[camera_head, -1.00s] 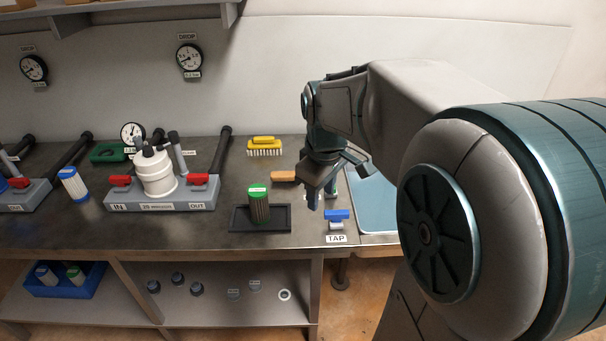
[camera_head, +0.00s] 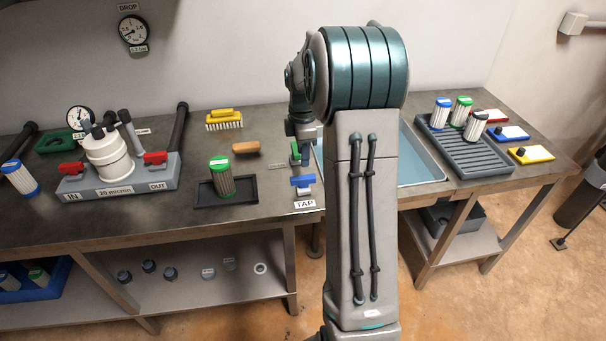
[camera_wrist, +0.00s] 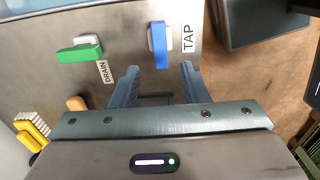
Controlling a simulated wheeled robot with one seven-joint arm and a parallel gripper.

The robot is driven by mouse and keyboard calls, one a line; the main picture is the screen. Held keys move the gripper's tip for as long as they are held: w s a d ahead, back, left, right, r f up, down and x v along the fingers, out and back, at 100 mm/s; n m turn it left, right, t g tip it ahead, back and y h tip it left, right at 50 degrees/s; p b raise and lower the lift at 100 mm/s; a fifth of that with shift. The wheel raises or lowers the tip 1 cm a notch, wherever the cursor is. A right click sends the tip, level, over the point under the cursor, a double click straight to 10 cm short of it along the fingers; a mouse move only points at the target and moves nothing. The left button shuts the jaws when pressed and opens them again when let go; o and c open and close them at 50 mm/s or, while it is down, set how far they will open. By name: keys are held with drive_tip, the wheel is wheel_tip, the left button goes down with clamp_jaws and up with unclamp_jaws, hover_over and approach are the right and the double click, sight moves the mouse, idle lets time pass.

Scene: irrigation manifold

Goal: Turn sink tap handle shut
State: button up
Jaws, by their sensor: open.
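The blue tap handle (camera_head: 303,181) stands on the bench's front edge behind the TAP label (camera_head: 305,204). In the wrist view the blue handle (camera_wrist: 160,44) points along the picture's vertical, beside its TAP label (camera_wrist: 188,38). A green handle (camera_wrist: 79,53) with a DRAIN label (camera_wrist: 103,72) sits to its left; it also shows in the head view (camera_head: 296,151). My gripper (camera_wrist: 158,80) is open and empty, its two fingers pointing toward the blue handle, apart from it. In the head view my arm hides part of the sink (camera_head: 422,160) and most of the gripper.
A green-capped filter (camera_head: 221,178) stands in a black tray (camera_head: 240,195) left of the tap. A wooden-coloured block (camera_head: 246,147) and yellow brush (camera_head: 224,119) lie behind. A grey rack (camera_head: 470,150) with several filters is right of the sink.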

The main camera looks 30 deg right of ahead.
sight(303, 177)
wheel_tip(303, 177, down, 8)
drive_tip(key=shift+f, duration=0.15)
idle(0.3)
clamp_jaws()
